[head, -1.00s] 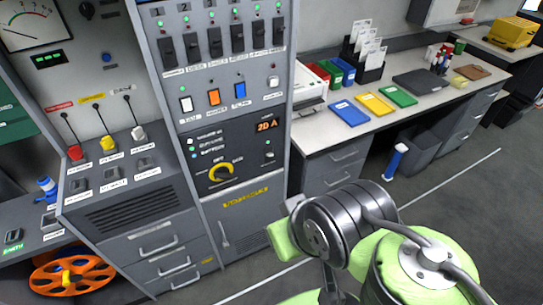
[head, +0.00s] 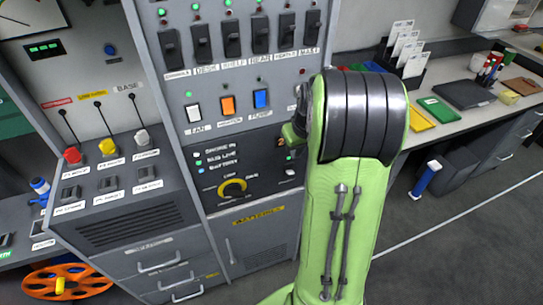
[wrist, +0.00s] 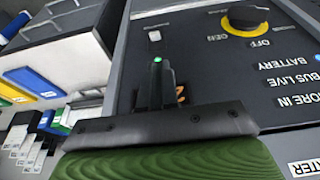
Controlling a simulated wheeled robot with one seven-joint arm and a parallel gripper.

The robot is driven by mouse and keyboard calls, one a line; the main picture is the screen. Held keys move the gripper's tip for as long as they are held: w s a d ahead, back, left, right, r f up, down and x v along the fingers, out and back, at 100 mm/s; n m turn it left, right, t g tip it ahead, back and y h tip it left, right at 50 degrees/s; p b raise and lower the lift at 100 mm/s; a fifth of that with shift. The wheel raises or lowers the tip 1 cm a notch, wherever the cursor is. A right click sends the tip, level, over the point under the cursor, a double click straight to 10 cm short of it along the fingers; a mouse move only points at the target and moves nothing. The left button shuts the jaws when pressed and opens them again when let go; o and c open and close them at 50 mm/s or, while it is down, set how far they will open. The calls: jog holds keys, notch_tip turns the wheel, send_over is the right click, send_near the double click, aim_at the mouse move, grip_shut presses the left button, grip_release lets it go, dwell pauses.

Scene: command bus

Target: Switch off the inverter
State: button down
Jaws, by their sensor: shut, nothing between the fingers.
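The orange one's label is too blurred to read surely in the head view. A part-cut label (wrist: 305,168) ending in "TER" shows in the wrist view. A fourth switch to the right of the blue one is largely hidden by my arm. My gripper (head: 288,137) is shut and empty, in front of the panel right of the blue switch, partly covering the orange display. In the wrist view my gripper (wrist: 155,85) covers that display.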

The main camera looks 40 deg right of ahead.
jog(key=d+f, duration=0.2)
jog(key=b, duration=0.2)
send_near(290, 171)
jog(key=x, duration=0.5)
jog(key=shift+f, duration=0.35)
jog(key=shift+w+f+b, duration=0.1)
jog(key=shift+f+b, duration=0.05)
jog(key=shift+b, duration=0.35)
